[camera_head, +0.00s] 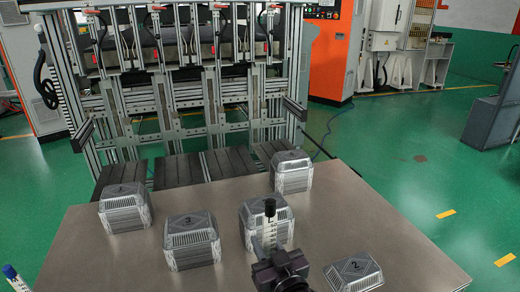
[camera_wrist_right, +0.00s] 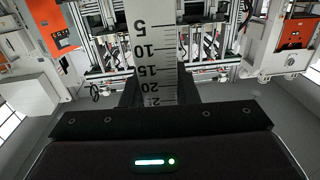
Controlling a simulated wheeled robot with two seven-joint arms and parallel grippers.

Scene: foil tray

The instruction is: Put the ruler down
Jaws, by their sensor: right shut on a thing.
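The ruler (camera_head: 268,237) is a pale strip with dark marks and a black end at the top. It stands roughly upright in my right gripper (camera_head: 272,264), in front of a foil tray stack. In the right wrist view the ruler (camera_wrist_right: 155,45) shows numbers 5 to 20 and runs up between the dark fingers of my right gripper (camera_wrist_right: 158,92), which is shut on it. The ruler's lower end is hidden by the gripper. My left gripper is not in view.
Foil tray stacks stand on the brown table (camera_head: 100,265): one marked 1 (camera_head: 125,212), one marked 3 (camera_head: 192,245), one marked 2 (camera_head: 355,272), one behind the ruler (camera_head: 285,225), one at the back (camera_head: 291,175). A blue-tipped white object (camera_head: 14,277) shows lower left.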

